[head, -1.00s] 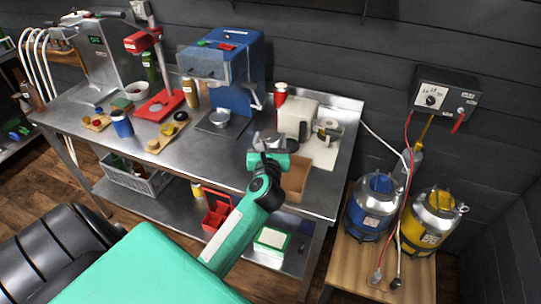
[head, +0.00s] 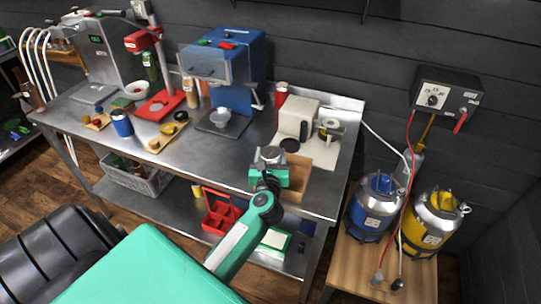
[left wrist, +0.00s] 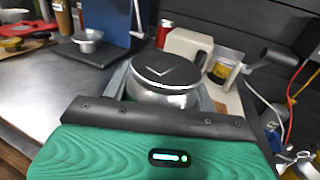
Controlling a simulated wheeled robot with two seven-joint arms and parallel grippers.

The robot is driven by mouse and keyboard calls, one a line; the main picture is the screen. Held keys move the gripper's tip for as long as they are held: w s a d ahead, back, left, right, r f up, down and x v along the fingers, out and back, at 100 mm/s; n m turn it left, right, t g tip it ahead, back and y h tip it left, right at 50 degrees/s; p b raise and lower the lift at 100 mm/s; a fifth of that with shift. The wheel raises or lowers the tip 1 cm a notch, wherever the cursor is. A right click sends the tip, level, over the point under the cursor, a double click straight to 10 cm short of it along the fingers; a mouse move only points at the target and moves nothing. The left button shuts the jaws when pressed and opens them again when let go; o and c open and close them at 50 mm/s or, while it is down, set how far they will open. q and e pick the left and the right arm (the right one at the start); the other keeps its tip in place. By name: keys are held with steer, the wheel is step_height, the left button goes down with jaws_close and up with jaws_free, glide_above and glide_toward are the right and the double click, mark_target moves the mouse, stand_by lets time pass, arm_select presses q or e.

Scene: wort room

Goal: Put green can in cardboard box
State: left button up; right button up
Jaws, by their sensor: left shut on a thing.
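My left gripper (head: 269,172) is shut on the green can (head: 270,153), held upright. Only its silver upper part and dark lid with a light tick mark show clearly in the left wrist view (left wrist: 172,70); the gripper hides most of its body. The cardboard box (head: 300,188) is at the front right of the steel bench. In the head view the gripper and can overlap the box's left part, and my arm hides some of it. I cannot tell how high the can is above the box. My right gripper is not in view.
A white machine (head: 297,118) and a dark disc (head: 289,145) are behind the box. A blue machine (head: 222,70), a red stand (head: 158,104) and a blue can (head: 122,124) stand further left. The bench's front middle (head: 205,160) is clear. Kegs stand at the right.

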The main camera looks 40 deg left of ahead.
arm_select(q)
steer(key=shift+f, duration=0.3)
steer(key=o, duration=1.2)
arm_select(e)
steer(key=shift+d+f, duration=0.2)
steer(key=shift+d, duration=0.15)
arm_select(q)
steer(key=shift+r, duration=0.55)
steer(key=b+v, duration=0.2)
steer(key=v, duration=1)
steer(key=shift+r+b, duration=0.1)
steer(key=shift+b, duration=0.3)
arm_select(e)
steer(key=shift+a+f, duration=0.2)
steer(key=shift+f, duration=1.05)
